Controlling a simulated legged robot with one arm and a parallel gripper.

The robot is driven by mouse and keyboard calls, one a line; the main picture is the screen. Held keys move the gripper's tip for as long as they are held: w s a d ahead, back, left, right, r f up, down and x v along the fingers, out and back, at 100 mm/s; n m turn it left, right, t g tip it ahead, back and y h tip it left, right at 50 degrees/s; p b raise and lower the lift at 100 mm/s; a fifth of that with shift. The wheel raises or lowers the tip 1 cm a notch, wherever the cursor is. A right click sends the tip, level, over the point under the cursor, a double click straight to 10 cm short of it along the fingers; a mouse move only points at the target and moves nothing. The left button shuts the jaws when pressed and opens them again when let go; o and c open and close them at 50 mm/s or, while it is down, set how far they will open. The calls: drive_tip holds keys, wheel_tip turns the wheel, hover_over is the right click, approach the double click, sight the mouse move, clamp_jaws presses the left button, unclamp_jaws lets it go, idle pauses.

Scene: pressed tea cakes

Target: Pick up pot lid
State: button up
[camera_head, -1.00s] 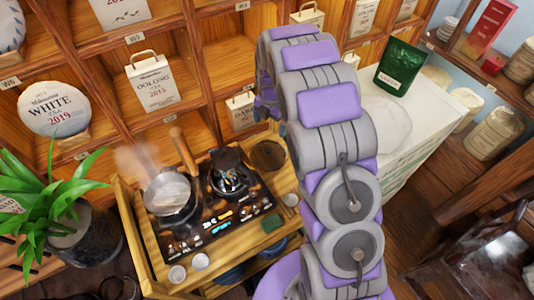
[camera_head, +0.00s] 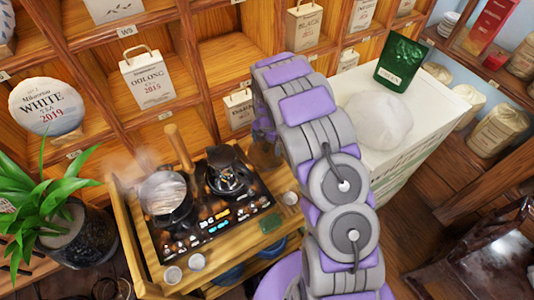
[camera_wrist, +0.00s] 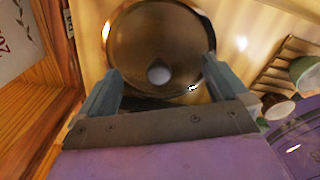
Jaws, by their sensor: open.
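The pot lid (camera_wrist: 125,40) is a round brown disc with a pale knob (camera_wrist: 159,73) in its middle. It lies on the wooden stove stand, right of the burners. In the head view the lid (camera_head: 264,154) is partly hidden by my arm. My gripper (camera_wrist: 160,85) is open, its two fingers spread over the near part of the lid with the knob between them in the picture. Whether the fingers touch the lid I cannot tell. The steaming pot (camera_head: 165,193) sits on the left burner. In the head view my gripper is hidden behind my arm.
The right burner (camera_head: 229,180) is empty, beside the pot. Wooden shelves with tea packages (camera_head: 148,80) rise close behind. Small cups (camera_head: 172,275) stand at the stand's front edge. A plant (camera_head: 70,205) stands left.

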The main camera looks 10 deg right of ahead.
sight(266, 151)
drive_tip(key=shift+a+f, duration=0.1)
drive_tip(key=shift+f, duration=0.75)
drive_tip(key=shift+a+f, duration=0.25)
drive_tip(key=shift+f, duration=0.15)
drive_tip(key=shift+d, duration=0.15)
drive_tip(key=c, duration=0.6)
drive_tip(key=shift+s, duration=0.25)
drive_tip(key=c, duration=1.1)
